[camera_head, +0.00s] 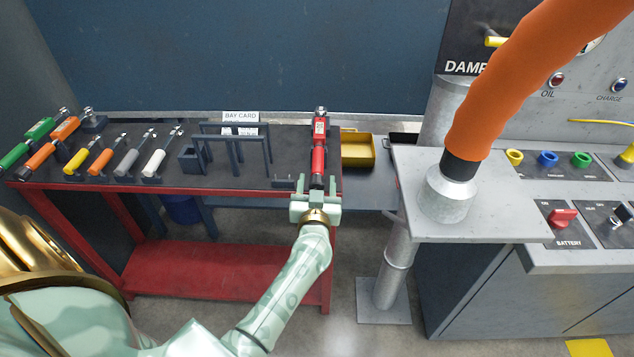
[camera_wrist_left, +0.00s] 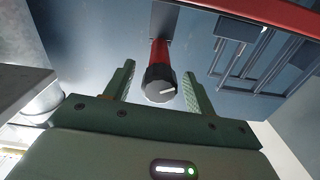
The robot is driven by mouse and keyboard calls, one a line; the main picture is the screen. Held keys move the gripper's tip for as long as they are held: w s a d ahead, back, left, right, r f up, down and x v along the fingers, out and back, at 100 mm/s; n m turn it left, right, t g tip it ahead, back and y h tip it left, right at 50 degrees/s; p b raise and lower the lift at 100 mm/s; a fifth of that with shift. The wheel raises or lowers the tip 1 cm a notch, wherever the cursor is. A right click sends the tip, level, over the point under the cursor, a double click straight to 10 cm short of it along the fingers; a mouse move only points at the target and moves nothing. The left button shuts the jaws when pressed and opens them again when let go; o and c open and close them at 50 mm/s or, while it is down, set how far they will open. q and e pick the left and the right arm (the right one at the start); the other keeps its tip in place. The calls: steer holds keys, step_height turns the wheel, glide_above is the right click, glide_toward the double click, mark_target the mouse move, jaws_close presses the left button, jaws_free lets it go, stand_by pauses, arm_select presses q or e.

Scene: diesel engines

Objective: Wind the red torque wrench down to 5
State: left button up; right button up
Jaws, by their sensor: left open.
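The red torque wrench (camera_head: 319,158) lies at the right end of the dark bench top, its head toward the back and its handle toward me. My left gripper (camera_head: 315,198) is at the handle's near end, just off the bench's front edge. In the left wrist view the wrench's dark end knob (camera_wrist_left: 160,84), with a white mark, sits between the two open fingers of my left gripper (camera_wrist_left: 160,88). Gaps show on both sides of the knob. The wrench's scale is too small to read. My right gripper is not in view.
Green (camera_head: 32,140) and orange (camera_head: 52,135) wrenches and several smaller tools lie on the bench's left. A dark rack (camera_head: 237,140) with a bay card (camera_head: 240,117) stands mid-bench. A yellow tray (camera_head: 358,152) is right of the wrench. An orange hose (camera_head: 520,75) rises from the grey stand.

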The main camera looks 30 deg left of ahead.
arm_select(q)
steer(key=c, duration=1)
steer(key=shift+o, duration=0.2)
